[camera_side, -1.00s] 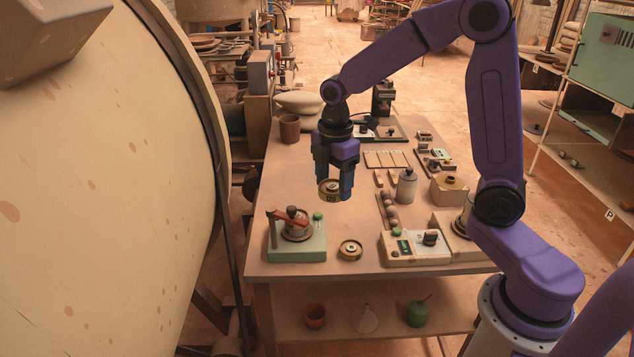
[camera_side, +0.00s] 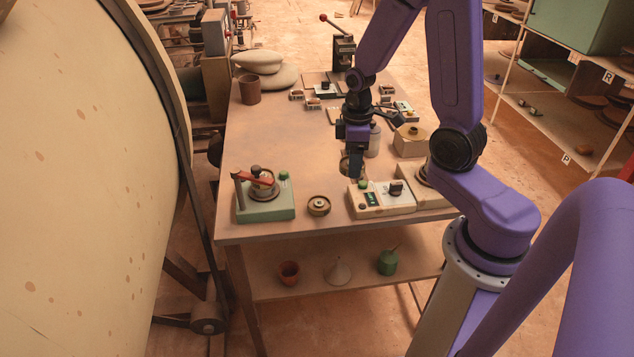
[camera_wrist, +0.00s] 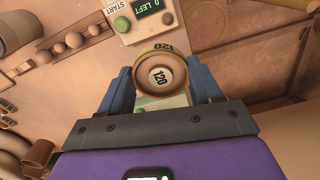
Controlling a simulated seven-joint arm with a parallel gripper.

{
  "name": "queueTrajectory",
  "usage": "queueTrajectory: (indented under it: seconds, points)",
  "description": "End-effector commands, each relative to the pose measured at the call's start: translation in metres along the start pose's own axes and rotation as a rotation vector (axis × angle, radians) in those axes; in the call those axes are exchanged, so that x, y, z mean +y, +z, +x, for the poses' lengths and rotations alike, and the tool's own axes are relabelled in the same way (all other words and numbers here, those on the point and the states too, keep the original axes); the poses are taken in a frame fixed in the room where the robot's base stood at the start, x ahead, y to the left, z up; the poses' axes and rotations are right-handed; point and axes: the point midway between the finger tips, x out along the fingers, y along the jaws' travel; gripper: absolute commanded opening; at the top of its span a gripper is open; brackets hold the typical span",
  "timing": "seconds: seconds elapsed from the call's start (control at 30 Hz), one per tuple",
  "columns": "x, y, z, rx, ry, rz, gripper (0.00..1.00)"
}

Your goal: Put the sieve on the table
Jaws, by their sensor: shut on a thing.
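My gripper (camera_side: 353,158) is shut on a round, brass-rimmed sieve (camera_wrist: 160,76) marked 120, which sits between the blue fingers in the wrist view. In the side view the held sieve shows edge-on behind the fingers, just behind the cream box with a display (camera_side: 382,199). It appears to be held above the table (camera_side: 280,140); the exact gap cannot be told. A similar small round brass piece (camera_side: 319,205) lies on the table between the green press (camera_side: 265,200) and the cream box.
A tan block (camera_side: 411,140) and a grey canister (camera_side: 373,140) stand near my gripper. A brown cup (camera_side: 249,90) and stacked pale sacks (camera_side: 262,68) are at the back left. The table's left middle is bare.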

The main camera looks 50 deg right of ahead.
Motion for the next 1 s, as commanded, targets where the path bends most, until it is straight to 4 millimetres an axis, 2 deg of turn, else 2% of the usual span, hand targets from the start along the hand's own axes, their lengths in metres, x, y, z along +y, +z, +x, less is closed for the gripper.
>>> queueTrajectory:
  seconds: [0.17,0.6,0.8,1.0]
  points:
    - [0.012,-0.006,0.009,-0.001,-0.001,0.028,0.31]
    - [0.072,-0.056,0.044,0.000,0.000,0.024,0.31]
    - [0.088,-0.070,0.072,-0.002,-0.002,0.023,0.31]
    - [0.101,-0.080,0.091,0.000,0.000,0.023,0.31]
